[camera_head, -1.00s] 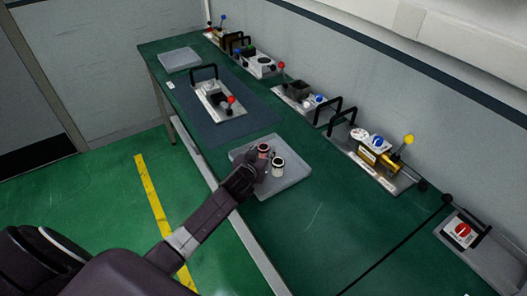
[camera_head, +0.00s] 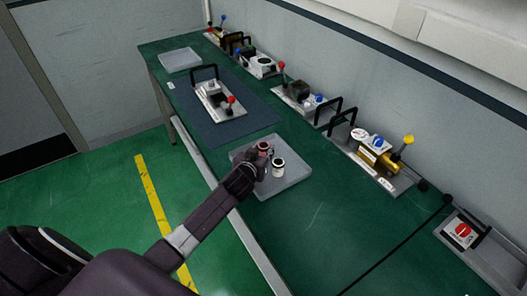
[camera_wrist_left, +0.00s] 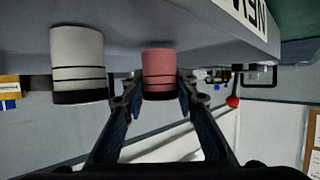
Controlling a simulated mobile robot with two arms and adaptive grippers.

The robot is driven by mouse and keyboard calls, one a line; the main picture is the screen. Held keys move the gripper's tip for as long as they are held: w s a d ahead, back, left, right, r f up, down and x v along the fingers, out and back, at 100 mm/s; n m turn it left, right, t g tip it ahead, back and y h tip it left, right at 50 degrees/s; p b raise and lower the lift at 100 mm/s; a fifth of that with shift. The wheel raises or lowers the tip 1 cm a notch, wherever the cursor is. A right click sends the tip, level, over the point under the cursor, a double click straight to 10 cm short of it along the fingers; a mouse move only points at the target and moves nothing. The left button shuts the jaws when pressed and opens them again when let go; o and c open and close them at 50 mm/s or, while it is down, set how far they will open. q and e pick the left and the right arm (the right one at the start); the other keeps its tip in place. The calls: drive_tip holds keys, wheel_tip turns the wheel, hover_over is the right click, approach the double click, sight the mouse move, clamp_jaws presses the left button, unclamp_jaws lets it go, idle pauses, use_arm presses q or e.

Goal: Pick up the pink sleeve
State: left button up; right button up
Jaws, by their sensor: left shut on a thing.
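The pink sleeve (camera_wrist_left: 159,72) is a short cylinder with dark bands. In the left wrist view it sits between the fingers of my left gripper (camera_wrist_left: 158,98), which is shut on it. In the head view the pink sleeve (camera_head: 263,148) shows at the tip of my left gripper (camera_head: 257,159), over the grey tray (camera_head: 292,176); I cannot tell whether it touches the tray. A white sleeve (camera_head: 278,167) with dark bands stands beside it on the tray. The white sleeve also shows at the left of the wrist view (camera_wrist_left: 77,62). My right gripper is not in view.
The green bench (camera_head: 335,225) has free room in front and to the right of the tray. Several fixtures with handles and coloured knobs line the wall side, including a gold one (camera_head: 383,163). Another fixture (camera_head: 219,101) stands on a dark mat (camera_head: 243,124) behind the tray.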

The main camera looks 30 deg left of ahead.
sight(263, 146)
use_arm(q)
wheel_tip(263, 146, up, 19)
drive_tip(key=b, duration=0.2)
